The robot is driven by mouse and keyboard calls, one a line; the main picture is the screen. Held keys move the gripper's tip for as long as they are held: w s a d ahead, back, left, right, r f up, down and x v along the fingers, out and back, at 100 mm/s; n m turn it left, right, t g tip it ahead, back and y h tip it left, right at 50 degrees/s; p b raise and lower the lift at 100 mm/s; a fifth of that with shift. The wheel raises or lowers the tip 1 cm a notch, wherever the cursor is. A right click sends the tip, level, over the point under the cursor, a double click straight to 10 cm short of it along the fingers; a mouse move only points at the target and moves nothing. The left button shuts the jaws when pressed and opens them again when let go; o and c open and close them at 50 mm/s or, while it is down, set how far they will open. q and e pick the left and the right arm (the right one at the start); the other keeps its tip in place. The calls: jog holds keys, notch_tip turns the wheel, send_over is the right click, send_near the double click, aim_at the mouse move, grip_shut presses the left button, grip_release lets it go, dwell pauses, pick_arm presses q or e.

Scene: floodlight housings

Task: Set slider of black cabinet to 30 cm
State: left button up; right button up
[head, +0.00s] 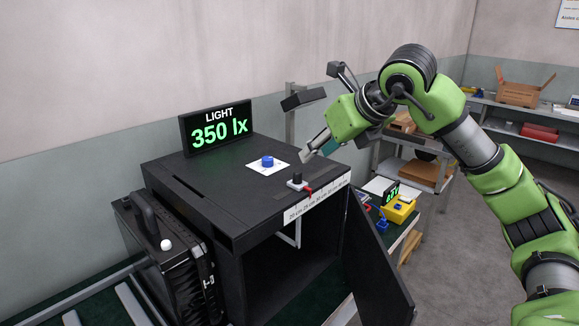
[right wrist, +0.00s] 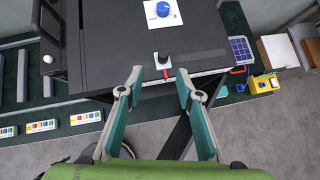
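The black cabinet (head: 215,205) stands with its front door (head: 375,262) swung open. Its slider is a black knob (head: 297,179) on the top near the front edge, with a red pointer (head: 308,190) beside a white centimetre scale (head: 318,199). The pointer's exact reading is too small to tell. My right gripper (head: 310,124) is open and empty, above and to the right of the slider. In the right wrist view, the slider knob (right wrist: 163,58) shows just beyond and between the spread fingertips (right wrist: 160,74). My left gripper is not in view.
A blue knob (head: 267,161) on a white plate sits behind the slider. A display (head: 216,128) on the cabinet reads LIGHT 350 lx. A black case (head: 172,250) stands at left. A yellow device (head: 398,209) lies right of the cabinet. Shelves stand at the back right.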

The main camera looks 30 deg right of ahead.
aim_at(297, 171)
jog(key=p+x, duration=0.1)
jog(key=x, duration=0.3)
jog(key=p+x, duration=0.1)
jog(key=x, duration=0.3)
jog(key=p+x, duration=0.1)
jog(key=x, duration=0.3)
jog(key=shift+d+f, duration=0.1)
jog(key=shift+d, duration=0.35)
jog(key=shift+w+f, duration=0.4)
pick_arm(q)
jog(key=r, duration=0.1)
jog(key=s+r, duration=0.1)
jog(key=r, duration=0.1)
pick_arm(e)
jog(key=shift+c, duration=0.5)
